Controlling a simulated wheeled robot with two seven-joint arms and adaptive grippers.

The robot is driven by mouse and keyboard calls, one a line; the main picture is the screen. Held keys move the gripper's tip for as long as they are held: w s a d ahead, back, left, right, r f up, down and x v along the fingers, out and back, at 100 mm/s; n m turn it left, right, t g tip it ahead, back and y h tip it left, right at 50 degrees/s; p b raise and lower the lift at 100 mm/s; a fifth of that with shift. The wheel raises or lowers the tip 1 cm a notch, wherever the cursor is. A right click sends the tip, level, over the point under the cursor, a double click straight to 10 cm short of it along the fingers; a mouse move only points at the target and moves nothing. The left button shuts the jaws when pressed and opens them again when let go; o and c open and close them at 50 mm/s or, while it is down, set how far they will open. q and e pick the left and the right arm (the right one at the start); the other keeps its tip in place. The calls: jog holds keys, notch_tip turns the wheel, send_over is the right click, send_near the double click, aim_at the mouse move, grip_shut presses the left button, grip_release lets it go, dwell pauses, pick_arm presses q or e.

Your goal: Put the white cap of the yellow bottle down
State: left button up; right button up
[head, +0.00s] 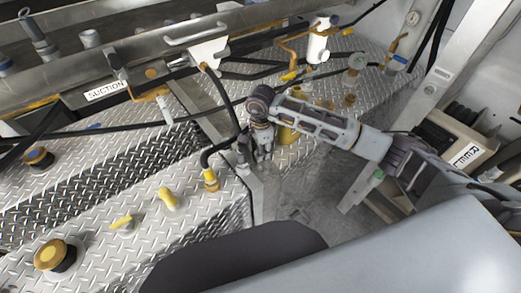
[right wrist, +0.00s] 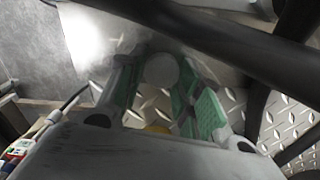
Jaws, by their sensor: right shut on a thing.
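My right gripper (head: 263,150) points down at the diamond-plate deck near the middle of the head view. In the right wrist view its green-padded fingers (right wrist: 160,88) are on either side of the round, pale white cap (right wrist: 161,69), and it is shut on the cap. The cap cannot be made out in the head view. A yellow body, likely the yellow bottle (head: 288,133), stands just behind and right of the gripper, partly hidden by the arm. A bit of yellow (right wrist: 157,129) also shows low between the fingers. My left gripper is out of view.
Black hoses (head: 225,92) run close behind the gripper. A hose with a yellow end (head: 210,179) is to its left.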

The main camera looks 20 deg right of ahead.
jog(key=shift+f, duration=0.25)
jog(key=o, duration=1)
jog(key=shift+r, duration=0.2)
notch_tip(320, 180, up, 12)
jog(key=shift+b, duration=0.45)
dwell(0.5)
